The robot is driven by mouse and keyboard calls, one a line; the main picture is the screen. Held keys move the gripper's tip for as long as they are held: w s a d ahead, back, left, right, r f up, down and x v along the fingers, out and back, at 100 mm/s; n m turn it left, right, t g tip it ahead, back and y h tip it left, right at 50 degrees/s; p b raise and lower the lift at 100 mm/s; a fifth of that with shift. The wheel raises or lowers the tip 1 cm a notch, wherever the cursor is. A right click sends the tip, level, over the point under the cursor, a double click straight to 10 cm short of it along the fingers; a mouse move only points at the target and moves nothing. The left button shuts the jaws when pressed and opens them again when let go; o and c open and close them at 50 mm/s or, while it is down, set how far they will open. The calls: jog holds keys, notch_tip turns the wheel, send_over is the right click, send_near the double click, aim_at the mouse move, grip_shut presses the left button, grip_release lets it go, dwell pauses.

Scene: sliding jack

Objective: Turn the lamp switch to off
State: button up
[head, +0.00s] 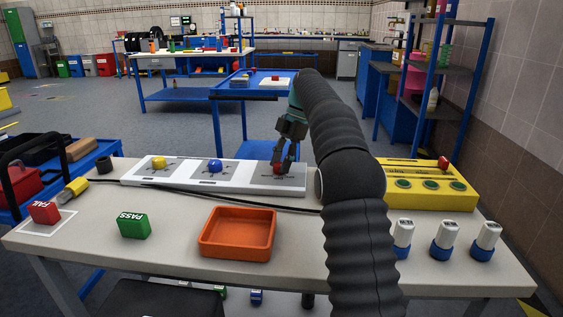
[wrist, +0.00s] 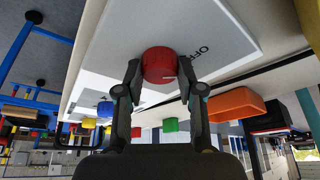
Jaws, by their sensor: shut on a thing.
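A long pale panel (head: 135,177) lies on the table and carries a yellow knob (head: 158,162), a blue knob (head: 214,166) and a red knob (head: 277,169). My gripper (head: 285,160) reaches down over the red knob at the panel's right end. In the wrist view my gripper (wrist: 159,82) has one finger on each side of the red knob (wrist: 158,62) and is shut on it. A pale mark shows on the knob's side. The word OFF (wrist: 202,51) is printed on the plate beside it. Which knob is the lamp's cannot be read in the head view.
A yellow box (head: 428,190) with green buttons and a red knob stands right of my arm. An orange tray (head: 237,233), a green PASS block (head: 134,226), a red FAIL block (head: 45,212) and white-and-blue stamps (head: 443,241) lie nearer. A black cable crosses the table.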

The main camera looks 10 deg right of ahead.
jog(key=shift+n, duration=0.6)
jog(key=o, duration=1.1)
jog(key=shift+o, duration=0.2)
jog(key=shift+m, duration=0.3)
